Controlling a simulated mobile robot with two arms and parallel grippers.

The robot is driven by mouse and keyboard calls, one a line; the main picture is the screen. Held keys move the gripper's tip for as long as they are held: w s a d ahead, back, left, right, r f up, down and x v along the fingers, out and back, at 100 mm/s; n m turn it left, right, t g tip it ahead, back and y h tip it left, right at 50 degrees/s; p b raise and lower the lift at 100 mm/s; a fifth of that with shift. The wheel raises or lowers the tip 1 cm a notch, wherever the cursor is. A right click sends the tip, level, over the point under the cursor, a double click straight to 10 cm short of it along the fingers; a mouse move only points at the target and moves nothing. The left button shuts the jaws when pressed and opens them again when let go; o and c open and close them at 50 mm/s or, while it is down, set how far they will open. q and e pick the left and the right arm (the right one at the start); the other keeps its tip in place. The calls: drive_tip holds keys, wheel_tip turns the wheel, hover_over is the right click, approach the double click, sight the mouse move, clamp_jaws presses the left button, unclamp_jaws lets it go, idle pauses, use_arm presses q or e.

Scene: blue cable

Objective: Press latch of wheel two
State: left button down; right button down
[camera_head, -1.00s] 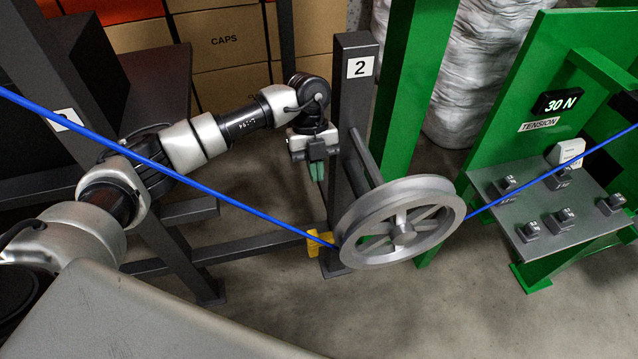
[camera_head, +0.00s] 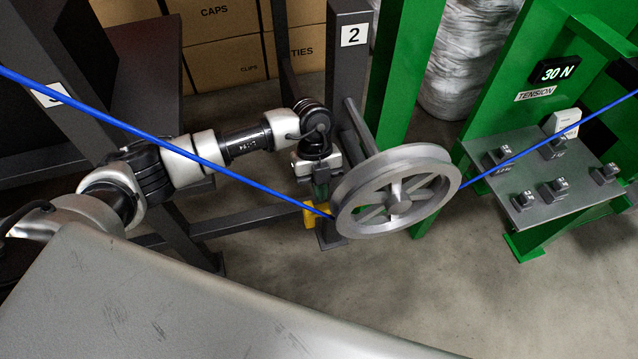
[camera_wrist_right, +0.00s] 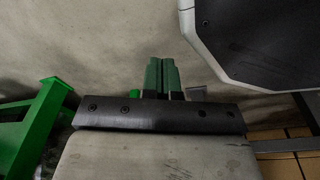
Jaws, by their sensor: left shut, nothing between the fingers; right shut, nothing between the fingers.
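Wheel two is the grey spoked wheel (camera_head: 398,192) beside the dark post with the "2" label (camera_head: 353,35). The yellow latch (camera_head: 310,215) sits low at the wheel's left edge, by the blue cable (camera_head: 255,188). The cable comes from the upper left, meets the wheel's rim near the latch and leaves to the right. My left gripper (camera_head: 321,191) is shut and empty, pointing down just above the latch; I cannot tell whether it touches it. My right gripper (camera_wrist_right: 161,76) shows only in the right wrist view, its green fingers shut and empty above the floor.
A green stand (camera_head: 487,70) with a "30 N" tension display (camera_head: 555,71) and a grey plate (camera_head: 532,206) carrying several small blocks is at right. Cardboard boxes (camera_head: 225,70) stand behind. Bare floor (camera_head: 440,285) lies in front of the wheel.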

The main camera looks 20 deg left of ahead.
sight(325, 213)
drive_tip(key=shift+r, duration=0.1)
